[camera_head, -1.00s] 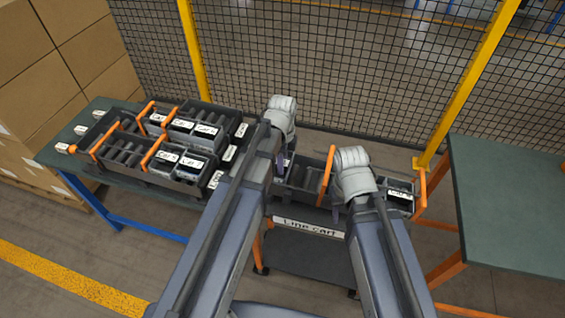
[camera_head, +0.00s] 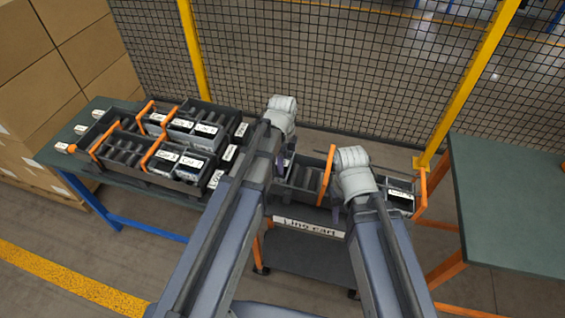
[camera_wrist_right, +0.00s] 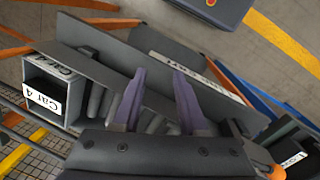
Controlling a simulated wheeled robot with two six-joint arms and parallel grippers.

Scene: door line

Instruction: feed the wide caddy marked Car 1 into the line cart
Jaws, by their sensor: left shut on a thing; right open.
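The line cart (camera_head: 311,228) stands in the middle with a roller bed, orange hoops and a white name strip. My left gripper (camera_head: 288,162) is over the left end of its bed, shut; my arm hides what it holds. My right gripper (camera_wrist_right: 157,95) is open and empty above the rollers. A caddy marked Car 4 (camera_wrist_right: 42,97) sits at the cart's right end; it also shows in the head view (camera_head: 401,199). Several labelled caddies (camera_head: 192,161) stand in roller racks on the left table. I cannot make out which one is Car 1.
The green left table (camera_head: 58,150) has blue legs and holds the orange-hooped racks. A bare green table (camera_head: 510,200) stands at the right. A mesh fence (camera_head: 330,70) with yellow posts runs behind. Cardboard boxes (camera_head: 60,70) are stacked at the far left.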

